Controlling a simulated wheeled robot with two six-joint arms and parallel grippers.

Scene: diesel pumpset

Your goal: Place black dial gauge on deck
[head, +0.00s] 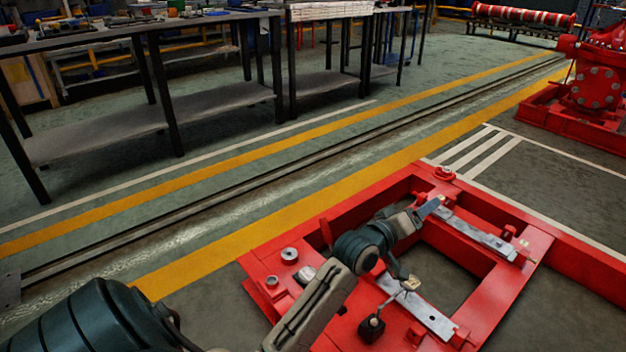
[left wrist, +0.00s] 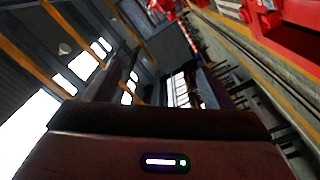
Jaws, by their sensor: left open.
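A small black block with a thin stem, which looks like the black dial gauge (head: 372,328), stands on the red deck (head: 515,265) at the lower middle of the head view. Its dial face is too small to make out. My left arm reaches in from the lower left over the deck. My left gripper (head: 431,207) is open, above and beyond the black block and apart from it. Nothing clear shows between its fingers. My right gripper is not in view. The left wrist view shows neither the gauge nor the fingers.
Grey metal plates (head: 478,234) lie across the frame's rails, with an open gap between them. A round grey fitting (head: 289,255) sits on the deck's left part. A workbench (head: 140,35) stands beyond the yellow floor lines. A red pump (head: 597,85) is at far right.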

